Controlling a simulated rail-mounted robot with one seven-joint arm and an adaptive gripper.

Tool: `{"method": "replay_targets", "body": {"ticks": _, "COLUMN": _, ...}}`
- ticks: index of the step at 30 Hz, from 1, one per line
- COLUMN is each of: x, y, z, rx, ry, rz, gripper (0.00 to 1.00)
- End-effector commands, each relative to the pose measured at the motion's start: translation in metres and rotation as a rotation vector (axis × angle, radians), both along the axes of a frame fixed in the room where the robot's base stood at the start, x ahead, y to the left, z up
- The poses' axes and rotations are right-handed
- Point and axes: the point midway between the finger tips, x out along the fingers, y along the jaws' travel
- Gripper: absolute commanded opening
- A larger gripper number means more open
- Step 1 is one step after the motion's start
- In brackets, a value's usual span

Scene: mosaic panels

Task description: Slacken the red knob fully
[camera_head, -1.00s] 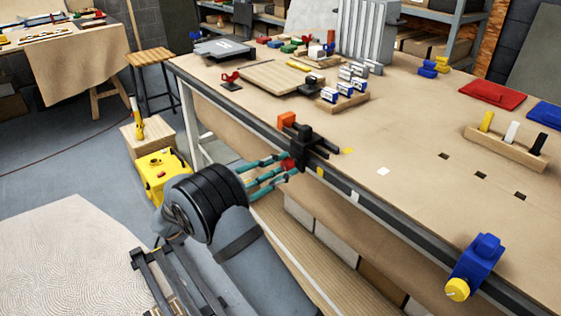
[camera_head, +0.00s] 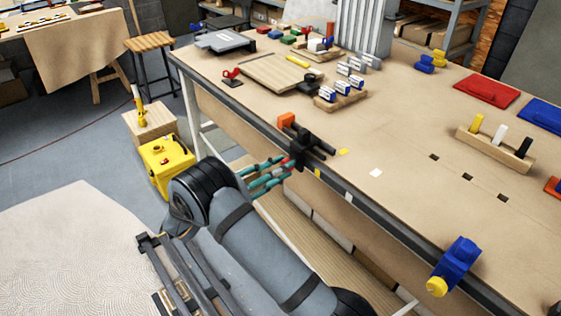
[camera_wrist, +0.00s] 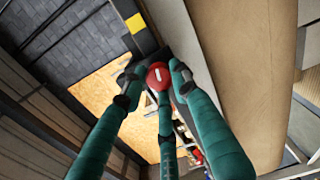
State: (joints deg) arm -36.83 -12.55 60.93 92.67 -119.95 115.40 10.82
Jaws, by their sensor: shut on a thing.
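The red knob (camera_wrist: 158,75) sits in the middle of the wrist view, with a white mark on its face. My gripper (camera_wrist: 158,82) has its teal fingers around the knob, two at the sides and one in front. In the head view my gripper (camera_head: 275,172) reaches the bench's front edge, where only a sliver of the red knob (camera_head: 286,163) shows between the fingers. Finger contact with the knob is partly hidden.
A blue clamp with a yellow knob (camera_head: 437,286) sits on the same bench edge at the right. The workbench (camera_head: 390,130) holds a wooden board (camera_head: 270,79), pegs, blocks and red and blue pads. A yellow case (camera_head: 166,163) stands on the floor at left.

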Motion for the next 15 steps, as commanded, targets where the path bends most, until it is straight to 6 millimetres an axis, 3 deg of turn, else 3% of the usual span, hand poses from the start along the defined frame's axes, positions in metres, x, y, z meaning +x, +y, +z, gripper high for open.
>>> {"method": "replay_targets", "body": {"ticks": 15, "x": 0.0008, "y": 0.0015, "z": 0.0017, "rx": -0.167, "ry": 0.198, "rz": 0.005, "gripper": 0.03}}
